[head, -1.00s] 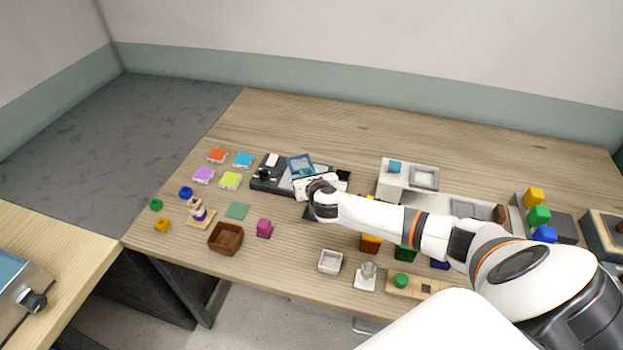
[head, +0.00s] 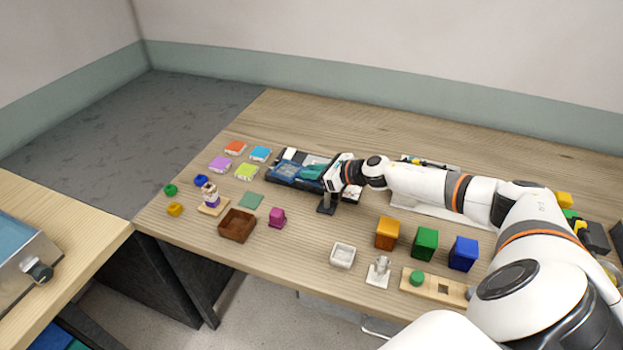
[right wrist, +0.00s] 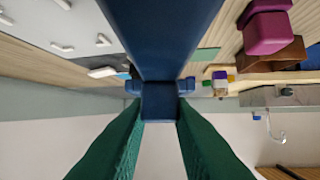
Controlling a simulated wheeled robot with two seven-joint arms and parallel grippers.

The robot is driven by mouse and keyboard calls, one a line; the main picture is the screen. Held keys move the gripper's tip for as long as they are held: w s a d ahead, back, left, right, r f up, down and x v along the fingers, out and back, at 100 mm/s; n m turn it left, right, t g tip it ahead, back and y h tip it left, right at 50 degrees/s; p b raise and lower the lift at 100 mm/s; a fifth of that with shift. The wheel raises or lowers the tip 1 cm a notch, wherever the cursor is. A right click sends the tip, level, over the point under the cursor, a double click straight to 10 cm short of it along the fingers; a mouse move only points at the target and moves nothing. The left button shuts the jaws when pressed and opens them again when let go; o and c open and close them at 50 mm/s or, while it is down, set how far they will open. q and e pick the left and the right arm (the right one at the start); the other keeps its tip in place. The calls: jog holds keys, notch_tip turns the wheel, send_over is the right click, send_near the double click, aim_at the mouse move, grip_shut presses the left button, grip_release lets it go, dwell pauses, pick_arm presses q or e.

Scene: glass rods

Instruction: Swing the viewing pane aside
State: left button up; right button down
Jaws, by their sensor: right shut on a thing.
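The viewing pane (head: 284,171) is a blue, see-through panel over the dark device (head: 272,181) near the middle of the table in the head view. My right gripper (head: 312,172) reaches it from the right, its green fingers at the pane's right side. In the right wrist view the two green fingers of my right gripper (right wrist: 160,108) are shut on a small blue block at the end of the blue pane (right wrist: 160,40). The gripper hides part of the device. My left gripper is in no view.
Coloured tiles (head: 245,172) lie left of the device. A brown box (head: 236,226), a magenta block (head: 277,217) and a dark post (head: 327,203) stand in front. Orange, green and blue blocks (head: 425,243) stand to the right. The table's back is clear.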

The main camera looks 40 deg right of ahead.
jog(key=shift+s+a+f+n+g+y+b, duration=0.1)
jog(key=shift+a+n+g+y+b, duration=0.15)
jog(key=shift+n+y+b, duration=0.55)
pick_arm(q)
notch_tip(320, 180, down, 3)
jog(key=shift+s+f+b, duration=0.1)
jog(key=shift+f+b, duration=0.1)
jog(key=shift+b, duration=0.2)
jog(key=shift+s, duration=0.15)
pick_arm(e)
jog(key=c, duration=1.3)
grip_release()
jog(key=shift+s+g, duration=0.1)
jog(key=shift+g, duration=0.15)
